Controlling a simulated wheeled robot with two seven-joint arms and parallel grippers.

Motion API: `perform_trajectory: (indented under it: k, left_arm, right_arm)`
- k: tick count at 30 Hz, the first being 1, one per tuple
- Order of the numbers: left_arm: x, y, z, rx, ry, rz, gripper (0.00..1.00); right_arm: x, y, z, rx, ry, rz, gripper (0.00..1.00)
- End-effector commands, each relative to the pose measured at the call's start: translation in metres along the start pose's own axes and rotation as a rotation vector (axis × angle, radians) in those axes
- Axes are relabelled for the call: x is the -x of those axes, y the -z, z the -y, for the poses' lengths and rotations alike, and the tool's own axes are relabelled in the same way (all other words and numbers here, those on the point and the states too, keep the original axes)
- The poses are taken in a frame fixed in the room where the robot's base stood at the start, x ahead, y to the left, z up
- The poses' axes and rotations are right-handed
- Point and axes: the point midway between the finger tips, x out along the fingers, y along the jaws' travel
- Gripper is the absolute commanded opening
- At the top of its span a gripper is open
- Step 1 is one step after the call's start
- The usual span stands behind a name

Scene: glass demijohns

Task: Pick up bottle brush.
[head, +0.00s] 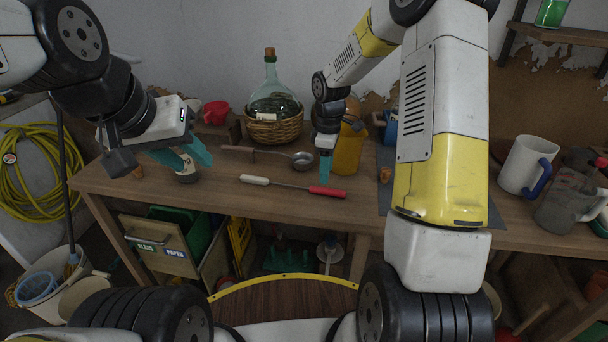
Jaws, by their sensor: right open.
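What I take to be the bottle brush (288,185) lies flat on the wooden table near its front edge. It has a pale end (254,180) at the left, a thin metal shaft, and a red end (327,191) at the right. My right gripper (326,180) points down with teal fingers right by the red end. Its fingers overlap in this view; it is open, and I see nothing held. My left gripper (188,160) has its teal fingers apart at a small jar (187,174) on the left of the table. Whether they grip the jar is unclear.
A ladle (302,158) lies behind the brush. A demijohn in a wicker basket (274,128) stands at the back, with an amber container (347,152) right of it. A cork (385,175) is to the right. A white mug (526,165) and grey jug (570,200) stand further right.

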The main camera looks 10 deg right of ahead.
Motion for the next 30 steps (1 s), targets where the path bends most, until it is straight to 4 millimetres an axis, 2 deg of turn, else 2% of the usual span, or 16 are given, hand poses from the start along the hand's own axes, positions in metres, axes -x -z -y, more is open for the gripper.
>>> perform_trajectory:
  k: [12,16,22,23,30]
  left_arm:
    - [0.000,0.000,0.000,0.000,0.000,0.000,0.36]
    - [0.000,0.000,0.000,0.000,0.000,0.000,0.36]
    - [0.000,0.000,0.000,0.000,0.000,0.000,0.36]
    - [0.000,0.000,0.000,0.000,0.000,0.000,0.36]
    - [0.000,0.000,0.000,0.000,0.000,0.000,0.36]
  right_arm:
    - [-0.056,-0.004,0.005,-0.002,0.003,0.001,0.47]
    - [-0.064,-0.004,0.004,-0.003,0.001,0.000,0.47]
    - [-0.065,-0.004,0.004,-0.004,0.000,0.000,0.47]
    - [-0.065,-0.004,0.004,-0.004,0.000,0.000,0.45]
    - [-0.064,-0.004,0.004,-0.004,0.000,-0.001,0.00]
